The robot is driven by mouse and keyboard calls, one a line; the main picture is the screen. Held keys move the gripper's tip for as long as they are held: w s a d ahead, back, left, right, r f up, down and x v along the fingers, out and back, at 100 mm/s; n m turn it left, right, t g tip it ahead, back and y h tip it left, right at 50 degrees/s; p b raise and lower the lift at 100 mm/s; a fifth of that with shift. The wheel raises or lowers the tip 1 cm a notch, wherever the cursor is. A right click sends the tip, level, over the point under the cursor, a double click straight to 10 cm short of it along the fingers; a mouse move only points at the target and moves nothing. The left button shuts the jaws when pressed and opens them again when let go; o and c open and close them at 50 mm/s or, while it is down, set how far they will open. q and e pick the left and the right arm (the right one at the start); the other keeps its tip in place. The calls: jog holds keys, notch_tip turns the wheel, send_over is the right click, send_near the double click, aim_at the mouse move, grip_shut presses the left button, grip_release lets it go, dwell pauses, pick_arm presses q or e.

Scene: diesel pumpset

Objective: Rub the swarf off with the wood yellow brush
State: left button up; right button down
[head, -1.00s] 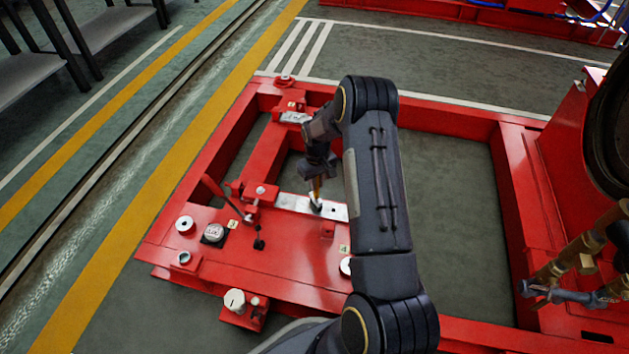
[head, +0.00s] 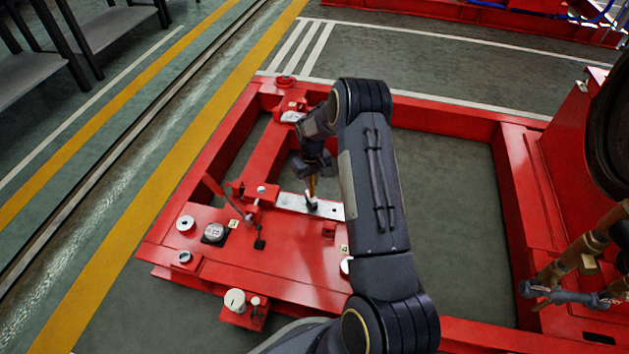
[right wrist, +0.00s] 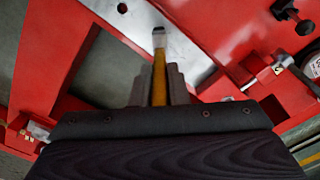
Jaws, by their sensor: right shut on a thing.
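My right gripper (head: 312,170) is shut on the yellow wooden brush (head: 311,190) and holds it pointing down. The brush's head end is at the bare metal plate (head: 328,209) on the red frame. In the right wrist view, the yellow handle (right wrist: 159,85) runs out between the fingers to a pale metal collar, with the plate (right wrist: 188,55) behind it. I cannot tell whether the bristles touch the plate. No swarf can be made out clearly on it; dark round holes show. My left gripper is not in view.
The red frame (head: 470,132) has open bays with floor below. Around the plate stand a thin red lever (head: 214,186), a round gauge (head: 214,232), and a white-capped fitting (head: 235,300). Pipework (head: 580,255) and a large dark wheel are at the right.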

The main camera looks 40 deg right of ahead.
jog(key=w+a+b, duration=0.1)
jog(key=w+a, duration=0.4)
jog(key=w, duration=0.1)
dwell(1.9)
jog(key=shift+w, duration=0.2)
jog(key=s+d+p, duration=0.1)
jog(key=s+d, duration=0.5)
jog(key=s, duration=0.2)
jog(key=shift+s+d+p, duration=0.2)
jog(key=shift+d+p, duration=0.1)
jog(key=shift+p, duration=0.05)
dwell(2.7)
